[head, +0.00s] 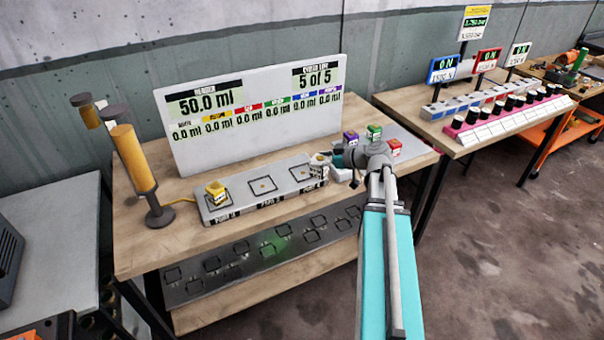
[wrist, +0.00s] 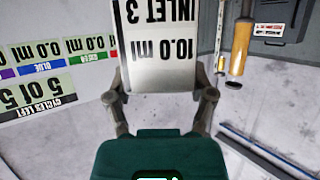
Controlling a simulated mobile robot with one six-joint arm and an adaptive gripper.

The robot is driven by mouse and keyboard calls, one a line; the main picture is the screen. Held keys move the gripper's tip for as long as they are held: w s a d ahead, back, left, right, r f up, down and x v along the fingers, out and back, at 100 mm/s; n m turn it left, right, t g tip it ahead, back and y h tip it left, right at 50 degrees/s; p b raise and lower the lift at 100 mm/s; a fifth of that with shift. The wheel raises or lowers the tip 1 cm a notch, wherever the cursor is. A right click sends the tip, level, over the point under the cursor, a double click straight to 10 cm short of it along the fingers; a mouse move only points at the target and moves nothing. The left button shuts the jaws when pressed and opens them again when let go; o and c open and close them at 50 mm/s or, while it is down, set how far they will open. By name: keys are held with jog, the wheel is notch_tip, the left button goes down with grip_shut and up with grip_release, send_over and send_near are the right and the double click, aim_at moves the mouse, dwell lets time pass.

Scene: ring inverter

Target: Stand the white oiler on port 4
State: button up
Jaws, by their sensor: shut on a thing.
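The white oiler (head: 319,168) is held near the right end of the grey port block. It fills the top middle of the wrist view (wrist: 160,65), where its face reads "10.0 ml" and "INLET 3" upside down. My gripper (wrist: 162,92) is shut on it, one finger at each side. In the head view my gripper (head: 336,172) sits right of the oiler. The port block (head: 236,205) has square outlined ports; a yellow oiler (head: 216,193) stands on the leftmost one. The middle port is empty. The port labels are too small to read surely. I cannot tell whether the white oiler touches the block.
Purple (head: 350,139), green (head: 374,132) and red (head: 394,148) oilers stand behind my wrist, at the right. A display board (head: 255,120) stands behind the block. A yellow cylinder on a stand (head: 135,160) is at the left. A lower shelf (head: 215,285) has several marked squares.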

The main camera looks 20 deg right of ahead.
aim_at(312, 160)
jog(key=shift+w+a, duration=0.1)
jog(key=shift+a, duration=0.1)
jog(key=shift+d, duration=0.1)
jog(key=shift+r, duration=0.1)
jog(key=shift+a+r+n+g+y+p, duration=0.35)
jog(key=shift+a+r+p, duration=0.2)
jog(key=shift+p, duration=0.2)
jog(key=shift+a+r+n+g+y+p, duration=0.35)
jog(key=shift+a+r+n+y+p, duration=0.1)
jog(key=shift+a+r+n+p, duration=0.2)
jog(key=w+d+f+b, duration=0.3)
jog(key=w+f+b, duration=0.6)
jog(key=w, duration=0.4)
